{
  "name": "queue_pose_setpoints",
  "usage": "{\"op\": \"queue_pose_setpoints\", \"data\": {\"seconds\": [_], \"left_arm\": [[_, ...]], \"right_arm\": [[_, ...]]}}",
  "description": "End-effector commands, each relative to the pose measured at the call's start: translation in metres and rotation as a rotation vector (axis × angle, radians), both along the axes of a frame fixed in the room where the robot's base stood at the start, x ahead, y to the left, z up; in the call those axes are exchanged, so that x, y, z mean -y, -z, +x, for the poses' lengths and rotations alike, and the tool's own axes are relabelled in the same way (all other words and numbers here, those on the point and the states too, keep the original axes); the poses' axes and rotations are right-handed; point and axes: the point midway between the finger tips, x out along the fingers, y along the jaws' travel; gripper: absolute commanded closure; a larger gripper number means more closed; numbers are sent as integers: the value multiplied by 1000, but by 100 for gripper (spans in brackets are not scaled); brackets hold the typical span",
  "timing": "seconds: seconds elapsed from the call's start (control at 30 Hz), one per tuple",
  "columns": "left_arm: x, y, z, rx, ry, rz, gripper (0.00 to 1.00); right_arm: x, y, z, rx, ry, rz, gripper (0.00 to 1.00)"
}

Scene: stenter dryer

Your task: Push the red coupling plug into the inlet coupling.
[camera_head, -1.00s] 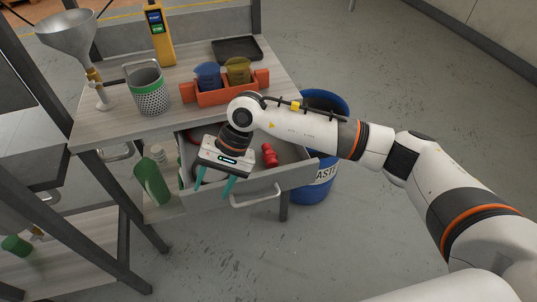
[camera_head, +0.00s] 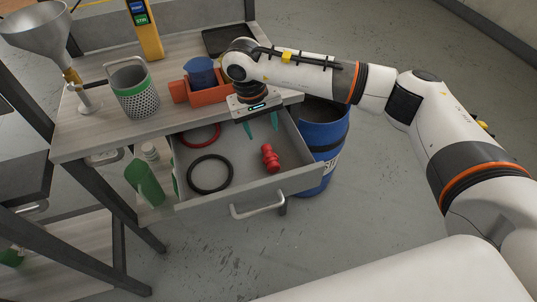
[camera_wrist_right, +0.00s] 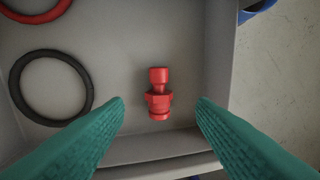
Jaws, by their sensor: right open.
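The red coupling plug (camera_head: 270,159) lies in the open drawer (camera_head: 232,196), towards its right side. In the right wrist view the plug (camera_wrist_right: 159,93) lies on the drawer floor, framed between my two teal fingers. My right gripper (camera_head: 262,127) is open and empty, above the back part of the drawer, apart from the plug. It also shows in the right wrist view (camera_wrist_right: 160,105). My left gripper is not in view. I cannot make out the inlet coupling in these frames.
A black ring (camera_head: 210,190) and a red ring (camera_head: 199,137) lie in the drawer. A blue waste bin (camera_head: 323,140) stands right. A funnel (camera_head: 44,32), a perforated basket (camera_head: 134,93) and an orange holder (camera_head: 204,97) are on the tabletop.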

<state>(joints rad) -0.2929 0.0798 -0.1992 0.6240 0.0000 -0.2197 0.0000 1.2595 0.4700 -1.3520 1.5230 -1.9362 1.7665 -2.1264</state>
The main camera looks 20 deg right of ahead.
Motion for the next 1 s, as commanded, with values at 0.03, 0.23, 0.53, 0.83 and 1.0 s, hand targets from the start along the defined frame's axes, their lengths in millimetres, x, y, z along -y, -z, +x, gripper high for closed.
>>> {"op": "queue_pose_setpoints", "data": {"seconds": [0.03,0.23,0.53,0.83,1.0], "left_arm": [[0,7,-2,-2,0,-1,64],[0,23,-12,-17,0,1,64],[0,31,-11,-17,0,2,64],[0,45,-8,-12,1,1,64],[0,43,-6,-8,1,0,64]], "right_arm": [[1,13,-1,-3,1,1,49],[7,48,-1,-3,1,2,49],[10,72,0,-2,1,4,49],[15,108,1,0,1,4,49],[15,107,1,0,0,4,49]]}}
